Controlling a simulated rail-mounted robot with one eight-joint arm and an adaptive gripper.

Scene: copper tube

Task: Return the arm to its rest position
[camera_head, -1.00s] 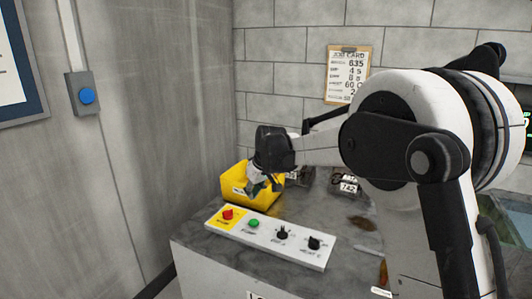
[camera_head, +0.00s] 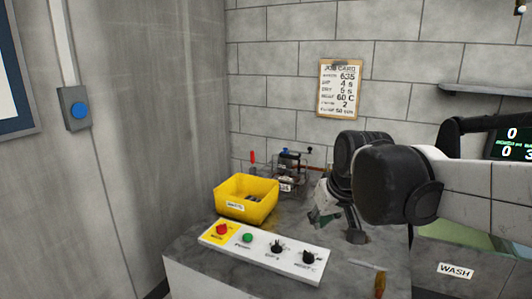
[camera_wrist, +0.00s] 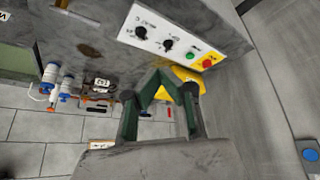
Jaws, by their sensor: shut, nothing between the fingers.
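My gripper (camera_head: 322,214) hangs above the grey bench, right of the yellow bin and behind the right part of the control panel, apart from both. Its green fingers show in the wrist view (camera_wrist: 160,78) with their tips together and nothing held. My black and white arm reaches in from the right side of the head view and hides part of the bench.
The yellow bin (camera_head: 232,207) holds small dark items. The white control panel (camera_head: 266,252) lies along the bench front with red and green buttons and black knobs. Small fixtures (camera_head: 290,163) stand at the back. A wash tank (camera_head: 455,271) is at right.

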